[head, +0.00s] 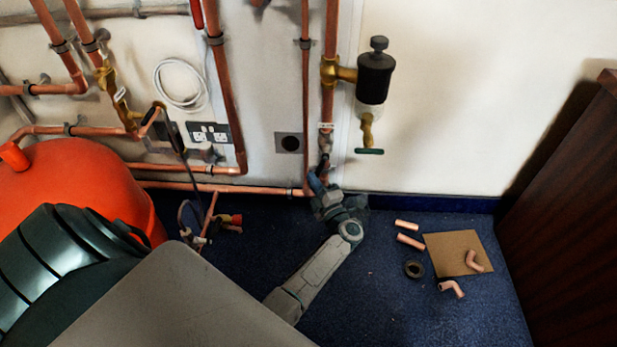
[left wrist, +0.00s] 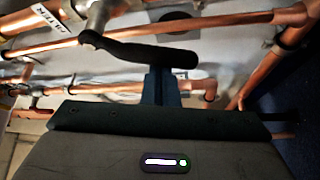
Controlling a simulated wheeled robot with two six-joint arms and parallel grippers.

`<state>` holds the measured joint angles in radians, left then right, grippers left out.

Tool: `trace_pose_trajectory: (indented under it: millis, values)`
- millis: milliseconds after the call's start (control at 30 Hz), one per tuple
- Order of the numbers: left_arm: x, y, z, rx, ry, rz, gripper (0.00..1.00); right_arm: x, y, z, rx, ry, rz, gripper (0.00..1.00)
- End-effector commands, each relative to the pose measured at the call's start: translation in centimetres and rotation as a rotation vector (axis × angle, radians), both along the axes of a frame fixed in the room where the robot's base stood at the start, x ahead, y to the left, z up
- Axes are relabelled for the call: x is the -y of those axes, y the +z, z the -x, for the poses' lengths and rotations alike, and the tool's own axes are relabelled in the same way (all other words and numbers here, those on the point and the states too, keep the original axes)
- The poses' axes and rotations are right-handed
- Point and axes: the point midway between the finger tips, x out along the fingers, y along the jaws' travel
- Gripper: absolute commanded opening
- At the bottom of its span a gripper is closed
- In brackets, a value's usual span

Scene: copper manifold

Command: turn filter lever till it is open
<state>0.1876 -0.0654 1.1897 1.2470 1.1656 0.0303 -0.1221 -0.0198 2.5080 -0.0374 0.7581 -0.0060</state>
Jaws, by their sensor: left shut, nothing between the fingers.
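The filter lever (left wrist: 140,52) is a black handle in the left wrist view, lying nearly across the pipe run. It joins a grey metal valve body at its left end, beside a white tag (left wrist: 50,17) on the copper pipe. In the head view, the valve (head: 324,144) is on the vertical copper pipe under the black-topped filter pot (head: 374,78); its lever is small and partly hidden there. My left gripper (head: 318,184) is just below the valve, shut and empty. Its blue fingers (left wrist: 160,84) end at the lever's near edge; I cannot tell whether they touch. My right gripper is out of view.
Copper pipes (head: 225,100) line the wall around the valve. A green-handled drain tap (head: 369,151) hangs to the right. An orange vessel (head: 95,175) stands at left. Loose copper fittings (head: 410,241) and a brown board (head: 450,250) lie on the blue floor near a dark wooden panel (head: 570,220).

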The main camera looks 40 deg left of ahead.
Motion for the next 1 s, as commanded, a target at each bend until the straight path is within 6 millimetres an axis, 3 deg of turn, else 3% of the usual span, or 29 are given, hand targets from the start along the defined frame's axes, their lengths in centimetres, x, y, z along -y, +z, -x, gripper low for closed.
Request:
trace_pose_trajectory:
  millis: [400, 1000]
  values:
    - [1.5, -0.4, -1.0, 0.134, -0.001, 0.218, 0.0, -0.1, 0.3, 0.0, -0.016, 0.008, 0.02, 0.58]
    - [1.9, -0.6, -1.2, 0.168, -0.001, 0.272, 0.0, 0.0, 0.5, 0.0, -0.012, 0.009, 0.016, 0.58]
